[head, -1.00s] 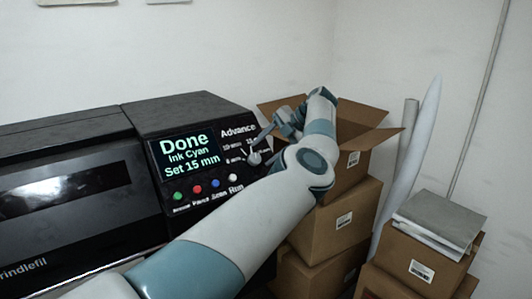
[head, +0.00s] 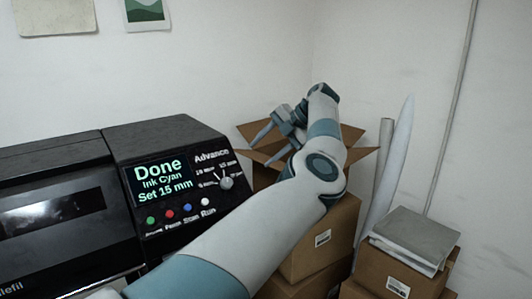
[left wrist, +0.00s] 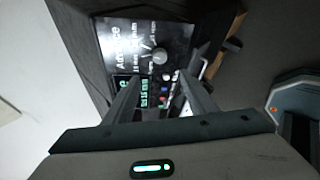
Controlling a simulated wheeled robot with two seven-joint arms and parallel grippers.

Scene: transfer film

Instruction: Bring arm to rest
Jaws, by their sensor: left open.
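My left arm reaches in from the bottom in the head view. My left gripper (head: 267,146) is open and empty, in front of the open cardboard box, up and to the right of the Advance knob (head: 226,183) and apart from it. The black film machine (head: 165,130) has a screen (head: 160,180) reading "Done, Ink Cyan, Set 15 mm". In the left wrist view the open fingers (left wrist: 158,85) face the panel, with the knob (left wrist: 160,56) beyond them and nothing between them.
An open box (head: 357,153) tops a stack of cartons (head: 322,240) behind my forearm. Rolled tubes (head: 388,170) lean on the wall. Grey sheets (head: 415,235) lie on another carton (head: 385,273) at right. The air above the machine is clear.

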